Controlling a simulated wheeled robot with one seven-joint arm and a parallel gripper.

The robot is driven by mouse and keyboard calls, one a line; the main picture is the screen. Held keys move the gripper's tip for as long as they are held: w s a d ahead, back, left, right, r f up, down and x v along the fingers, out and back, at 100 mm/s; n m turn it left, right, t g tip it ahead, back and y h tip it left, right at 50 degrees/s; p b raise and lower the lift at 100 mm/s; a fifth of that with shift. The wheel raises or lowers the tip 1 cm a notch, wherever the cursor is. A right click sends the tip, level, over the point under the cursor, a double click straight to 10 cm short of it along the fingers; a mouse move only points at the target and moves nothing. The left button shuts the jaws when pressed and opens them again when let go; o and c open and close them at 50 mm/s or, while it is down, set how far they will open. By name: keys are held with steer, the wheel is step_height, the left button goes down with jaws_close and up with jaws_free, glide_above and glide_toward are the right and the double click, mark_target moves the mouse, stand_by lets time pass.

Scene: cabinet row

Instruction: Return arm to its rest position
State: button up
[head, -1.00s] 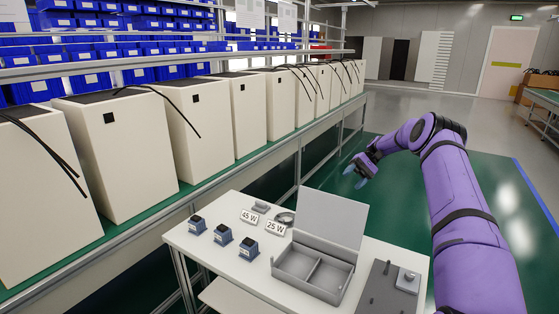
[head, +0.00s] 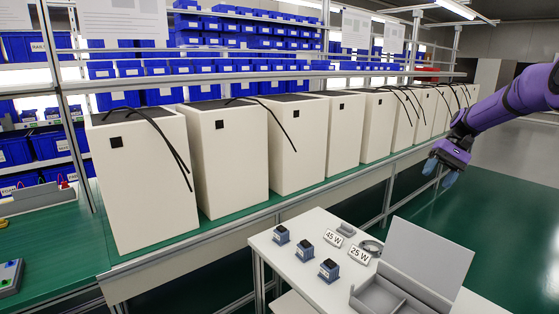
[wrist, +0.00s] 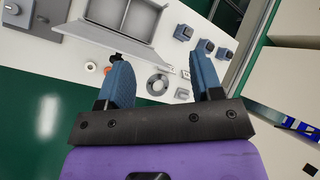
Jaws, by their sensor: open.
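My gripper (head: 442,174) is at the right of the head view, on my purple arm. It is in the air, beyond and above the small white table. In the wrist view my gripper (wrist: 160,80) shows two blue fingers set apart, with nothing between them but the table's top well beyond. The fingers are open and empty.
The white table (head: 300,232) holds an open grey two-part box (head: 400,285), several small dark-topped blocks (head: 305,250) and cards reading 45 W (head: 334,238) and 25 W (head: 360,254). Cream cabinets (head: 230,155) line a green bench. Green floor (head: 490,240) is clear at right.

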steer(key=s+a+r+n+t+h, duration=0.1)
steer(key=s+a+r+t+h, duration=0.15)
steer(key=s+a+r, duration=0.55)
steer(key=s+a+r+t+h, duration=0.25)
steer(key=s+a+r, duration=0.3)
steer(key=s, duration=0.55)
steer(key=s+a+f+n+t+h, duration=0.1)
steer(key=s+t, duration=0.3)
steer(key=s, duration=1.7)
steer(key=shift+s+a+f+n+h, duration=0.35)
steer(key=shift+a+f, duration=0.1)
steer(key=shift+f, duration=0.2)
